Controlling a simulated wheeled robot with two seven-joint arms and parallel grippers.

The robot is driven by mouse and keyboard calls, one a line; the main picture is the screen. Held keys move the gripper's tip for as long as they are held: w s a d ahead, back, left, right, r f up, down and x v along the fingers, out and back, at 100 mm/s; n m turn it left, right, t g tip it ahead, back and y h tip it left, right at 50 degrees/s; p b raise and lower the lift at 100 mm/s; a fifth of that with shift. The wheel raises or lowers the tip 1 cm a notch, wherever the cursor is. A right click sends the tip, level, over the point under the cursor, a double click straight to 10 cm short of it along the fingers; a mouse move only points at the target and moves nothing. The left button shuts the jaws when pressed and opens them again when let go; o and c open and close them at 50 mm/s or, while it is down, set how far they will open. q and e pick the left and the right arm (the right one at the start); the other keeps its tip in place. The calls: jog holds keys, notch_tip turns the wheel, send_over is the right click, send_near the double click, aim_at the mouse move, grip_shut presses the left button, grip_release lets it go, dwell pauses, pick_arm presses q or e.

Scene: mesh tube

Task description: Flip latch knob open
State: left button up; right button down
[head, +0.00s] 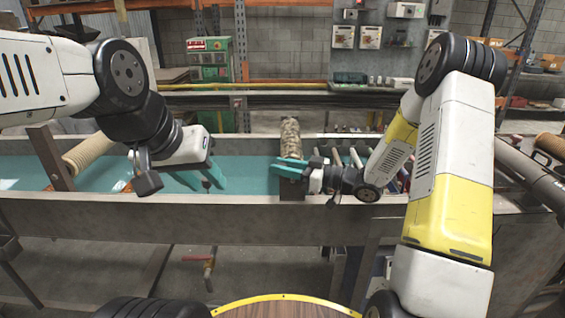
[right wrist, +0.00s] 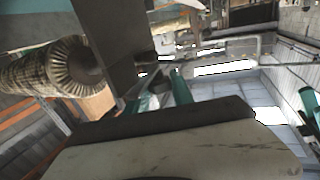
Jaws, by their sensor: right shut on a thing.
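A mottled brown mesh tube (head: 290,138) stands up behind a dark metal upright plate (head: 292,190) at the trough's middle. In the right wrist view the tube's ribbed end (right wrist: 72,65) shows beside the plate (right wrist: 110,40). My right gripper (head: 289,168) has its teal fingers across the plate's top, just in front of the tube. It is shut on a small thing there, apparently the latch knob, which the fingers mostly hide. A dark small part (right wrist: 160,82) shows by one finger in the right wrist view. My left gripper (head: 203,179) hangs empty over the trough with its fingers apart.
The long grey trough (head: 150,215) with a teal bed crosses the view. Other tan tubes (head: 88,152) and (head: 553,147) lie at both sides. Several rods (head: 345,158) lie right of the right gripper. A green cabinet (head: 212,70) stands behind.

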jog(key=shift+m+t, duration=0.3)
jog(key=shift+t, duration=0.1)
jog(key=m+t+h, duration=0.3)
jog(key=t, duration=0.1)
jog(key=shift+s+m+t, duration=0.15)
jog(key=shift+m+t, duration=0.15)
jog(key=m+t+h, duration=0.2)
jog(key=h, duration=0.1)
jog(key=m+t+h, duration=0.2)
jog(key=h, duration=0.1)
jog(key=shift+a, duration=0.2)
jog(key=m+t+h, duration=0.1)
jog(key=m+h, duration=0.1)
jog(key=h, duration=0.1)
jog(key=m+h, duration=0.2)
jog(key=h, duration=0.1)
jog(key=shift+a+m+t+h, duration=0.1)
jog(key=shift+m+t+h, duration=0.2)
jog(key=shift+m+t, duration=0.1)
jog(key=shift+d+r+m+g+h, duration=0.15)
jog(key=shift+m+h, duration=0.75)
jog(key=shift+h, duration=0.5)
jog(key=shift+d+f+m+g+h, duration=0.15)
jog(key=shift+m+h, duration=0.75)
jog(key=shift+h, duration=0.5)
jog(key=shift+r, duration=0.1)
jog(key=c, duration=1.1)
grip_release()
